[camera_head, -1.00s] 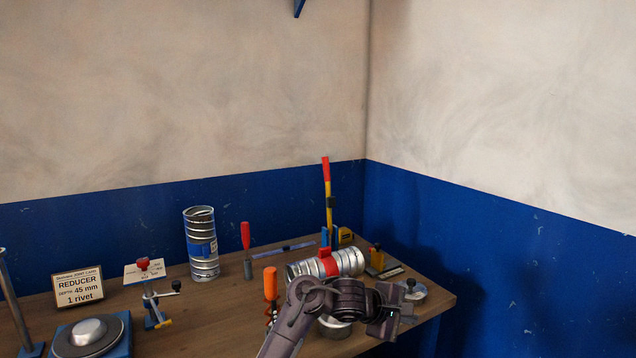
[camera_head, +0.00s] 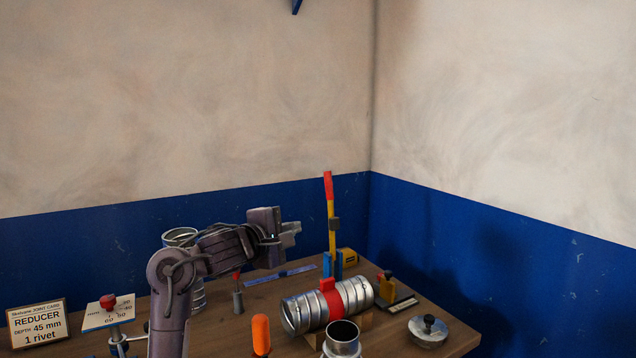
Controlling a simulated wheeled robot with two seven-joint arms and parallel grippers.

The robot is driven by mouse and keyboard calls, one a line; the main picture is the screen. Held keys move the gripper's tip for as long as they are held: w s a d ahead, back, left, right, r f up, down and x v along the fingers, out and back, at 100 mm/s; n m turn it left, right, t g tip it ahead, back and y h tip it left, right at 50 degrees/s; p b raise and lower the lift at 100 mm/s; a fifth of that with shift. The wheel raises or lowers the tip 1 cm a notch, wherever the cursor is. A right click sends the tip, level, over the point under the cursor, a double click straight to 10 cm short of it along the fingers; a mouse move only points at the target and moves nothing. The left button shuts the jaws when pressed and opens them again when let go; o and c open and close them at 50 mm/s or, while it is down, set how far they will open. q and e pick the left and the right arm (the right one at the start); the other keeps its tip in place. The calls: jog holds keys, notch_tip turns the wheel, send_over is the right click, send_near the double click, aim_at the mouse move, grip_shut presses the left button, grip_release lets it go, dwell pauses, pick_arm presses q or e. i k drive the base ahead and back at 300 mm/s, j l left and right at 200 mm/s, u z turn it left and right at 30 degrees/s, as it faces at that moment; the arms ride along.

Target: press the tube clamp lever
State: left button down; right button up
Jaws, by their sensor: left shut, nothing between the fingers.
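The tube clamp lever (camera_head: 331,208) is a yellow upright bar with a red grip at its top and a grey collar lower down. It stands upright from a blue base (camera_head: 333,264) at the back of the bench. A silver spiral tube (camera_head: 302,312) with a red band lies in front of it. My left gripper (camera_head: 296,232) is shut and empty, raised above the bench to the left of the lever, apart from it. My left arm hides most of an upright tube (camera_head: 180,235). My right gripper is not in view.
An orange-handled tool (camera_head: 261,334) and a short metal collar (camera_head: 342,338) stand at the front. A round lidded piece (camera_head: 428,330) sits near the bench's right edge. A joint card (camera_head: 38,323) stands at the left. A blue strip (camera_head: 281,275) lies behind the tube.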

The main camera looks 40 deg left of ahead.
aim_at(333, 223)
jog(key=i+j, duration=0.2)
jog(key=j, duration=0.15)
jog(key=i+j, duration=0.45)
jog(key=j, duration=0.25)
